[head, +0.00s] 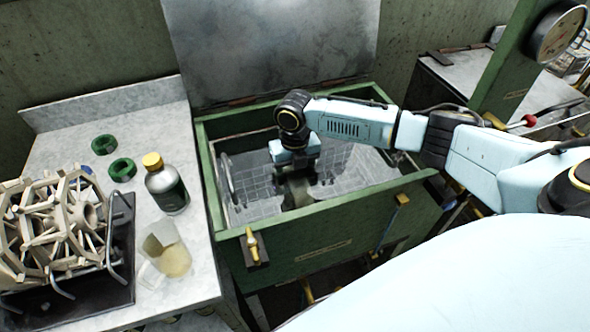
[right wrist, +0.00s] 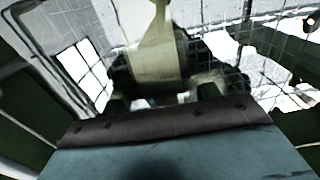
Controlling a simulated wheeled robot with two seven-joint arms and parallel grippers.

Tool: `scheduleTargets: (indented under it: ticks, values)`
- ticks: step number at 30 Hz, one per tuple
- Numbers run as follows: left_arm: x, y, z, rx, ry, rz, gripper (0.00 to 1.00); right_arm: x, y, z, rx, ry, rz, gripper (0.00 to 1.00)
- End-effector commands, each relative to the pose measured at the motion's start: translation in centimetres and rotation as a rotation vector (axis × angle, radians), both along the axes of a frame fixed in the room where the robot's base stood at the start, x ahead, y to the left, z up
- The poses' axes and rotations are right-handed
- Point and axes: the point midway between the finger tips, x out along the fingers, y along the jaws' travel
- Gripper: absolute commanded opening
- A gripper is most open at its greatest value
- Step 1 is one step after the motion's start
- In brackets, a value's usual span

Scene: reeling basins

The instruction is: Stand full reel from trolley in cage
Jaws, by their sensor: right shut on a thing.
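My right gripper (head: 297,192) is down inside the green basin, within the wire cage (head: 352,165). In the right wrist view, my right gripper (right wrist: 165,98) is shut on a pale thing (right wrist: 155,50), which looks like part of a reel. Most of it is hidden by the gripper, and I cannot tell whether it touches the cage floor. The cage mesh (right wrist: 90,65) surrounds it in that view. My left gripper is not in view.
The green basin (head: 330,235) has a raised metal lid (head: 270,45) behind it. A yellow-capped bottle (head: 167,188), a beaker (head: 168,252) and green rings (head: 122,168) stand on the left counter (head: 190,290). A green post with a gauge (head: 553,35) rises at right.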

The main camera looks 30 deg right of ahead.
Motion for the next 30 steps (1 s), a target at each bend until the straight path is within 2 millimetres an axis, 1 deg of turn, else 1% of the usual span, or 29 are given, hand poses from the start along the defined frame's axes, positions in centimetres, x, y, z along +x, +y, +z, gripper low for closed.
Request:
scheduleTargets:
  ticks: [1, 9, 10, 15, 22, 25, 28, 30]
  values:
    - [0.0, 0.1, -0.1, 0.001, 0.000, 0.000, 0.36, -0.2, 0.1, -0.5, 0.000, 0.004, 0.001, 0.33]
    - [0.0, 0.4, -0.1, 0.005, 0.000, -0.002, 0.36, -0.4, 0.1, -0.8, -0.001, 0.009, 0.002, 0.33]
    - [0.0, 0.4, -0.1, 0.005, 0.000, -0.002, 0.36, -0.4, 0.1, -0.8, -0.001, 0.010, 0.002, 0.64]
    - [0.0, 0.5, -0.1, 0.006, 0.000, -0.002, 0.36, -0.3, 0.1, -0.7, 0.000, 0.007, 0.001, 0.86]
    - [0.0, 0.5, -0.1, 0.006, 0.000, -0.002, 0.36, -0.3, 0.0, -0.6, -0.001, 0.006, 0.001, 0.86]
    - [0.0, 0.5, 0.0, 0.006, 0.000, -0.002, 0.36, -0.2, 0.0, -0.2, -0.001, 0.005, 0.001, 0.86]
    - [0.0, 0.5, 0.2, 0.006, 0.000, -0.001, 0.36, -0.1, 0.0, 1.0, 0.000, 0.002, 0.001, 0.86]
    - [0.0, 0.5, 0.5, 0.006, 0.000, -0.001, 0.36, -0.1, 0.0, 2.3, 0.000, 0.001, 0.003, 0.86]
